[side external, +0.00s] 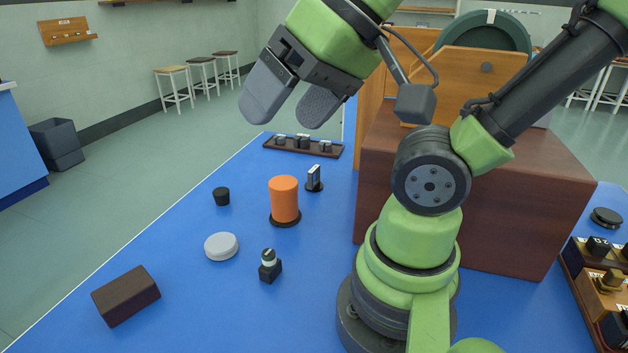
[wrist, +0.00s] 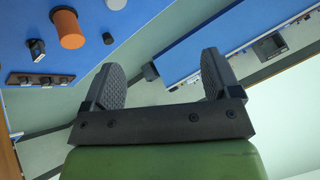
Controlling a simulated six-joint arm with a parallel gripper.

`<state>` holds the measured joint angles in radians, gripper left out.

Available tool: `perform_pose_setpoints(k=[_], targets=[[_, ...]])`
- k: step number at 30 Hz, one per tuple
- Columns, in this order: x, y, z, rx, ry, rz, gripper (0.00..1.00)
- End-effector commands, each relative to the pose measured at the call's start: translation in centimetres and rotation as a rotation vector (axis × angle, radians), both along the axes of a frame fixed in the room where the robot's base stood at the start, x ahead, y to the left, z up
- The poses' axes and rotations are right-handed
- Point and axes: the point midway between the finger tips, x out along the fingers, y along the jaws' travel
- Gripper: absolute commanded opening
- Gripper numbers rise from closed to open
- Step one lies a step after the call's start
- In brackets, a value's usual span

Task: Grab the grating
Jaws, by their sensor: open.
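A small upright piece with a pale flat plate in a black mount, which looks like the grating (side external: 313,178), stands on the blue bench just right of and behind the orange cylinder (side external: 285,199). The grating also shows in the wrist view (wrist: 36,48) at the upper left, beside the orange cylinder (wrist: 68,28). My gripper (side external: 291,106) is raised high above the bench with its jaws spread and empty. In the wrist view my gripper (wrist: 162,75) has a clear gap between its pads, and the grating lies well outside that gap.
A dark rack with small parts (side external: 303,145) lies behind the grating. A large brown box (side external: 470,200) is at right.

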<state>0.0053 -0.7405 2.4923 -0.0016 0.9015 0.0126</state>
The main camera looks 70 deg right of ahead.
Motion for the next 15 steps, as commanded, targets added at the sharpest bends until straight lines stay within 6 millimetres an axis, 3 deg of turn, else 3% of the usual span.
perform_pose_setpoints(k=[5,8,15], targets=[[2.9,-1.8,0.8,0.088,0.087,-0.236,0.83],[5.9,-4.3,1.0,0.181,0.166,-0.493,0.83],[12.2,-13.3,-1.3,0.419,0.315,-1.181,0.83]])
